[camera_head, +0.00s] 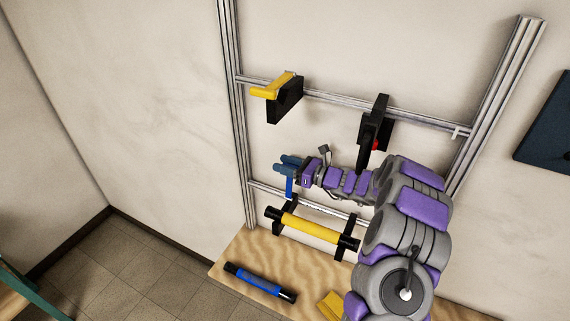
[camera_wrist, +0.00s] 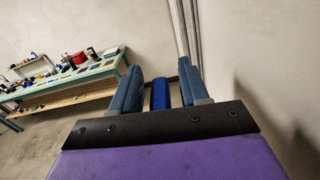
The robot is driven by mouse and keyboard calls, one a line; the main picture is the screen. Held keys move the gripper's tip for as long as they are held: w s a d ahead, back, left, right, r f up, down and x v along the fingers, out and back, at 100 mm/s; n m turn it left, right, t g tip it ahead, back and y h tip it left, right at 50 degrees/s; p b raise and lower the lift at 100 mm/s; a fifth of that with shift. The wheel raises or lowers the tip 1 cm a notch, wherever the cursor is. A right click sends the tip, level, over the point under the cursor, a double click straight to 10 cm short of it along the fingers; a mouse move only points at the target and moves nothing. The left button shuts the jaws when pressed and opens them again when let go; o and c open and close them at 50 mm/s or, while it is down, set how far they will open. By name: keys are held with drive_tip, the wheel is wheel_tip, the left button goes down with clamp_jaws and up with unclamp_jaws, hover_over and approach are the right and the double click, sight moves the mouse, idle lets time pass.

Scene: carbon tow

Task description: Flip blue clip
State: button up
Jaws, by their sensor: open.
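The blue clip (camera_head: 289,187) shows as a bright blue bar just below my gripper's fingers, near the left post of the metal frame. My gripper (camera_head: 284,164) has blue-grey fingers and points left. In the wrist view the blue clip (camera_wrist: 160,96) stands between the two fingers of my gripper (camera_wrist: 159,76), with a gap visible on each side. The fingers are open and not closed on it. The clip's mount is hidden by my gripper, and I cannot tell whether a finger touches it.
A metal frame (camera_head: 236,120) carries a yellow clip (camera_head: 272,88) on a black block and a black holder (camera_head: 375,125). Below my gripper, a yellow roller (camera_head: 310,229) sits in brackets. A blue-black tube (camera_head: 260,282) lies on the wooden table (camera_head: 240,255). A cluttered bench (camera_wrist: 75,75) stands farther off.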

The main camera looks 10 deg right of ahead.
drive_tip(key=shift+d, duration=0.2)
drive_tip(key=c, duration=0.3)
clamp_jaws()
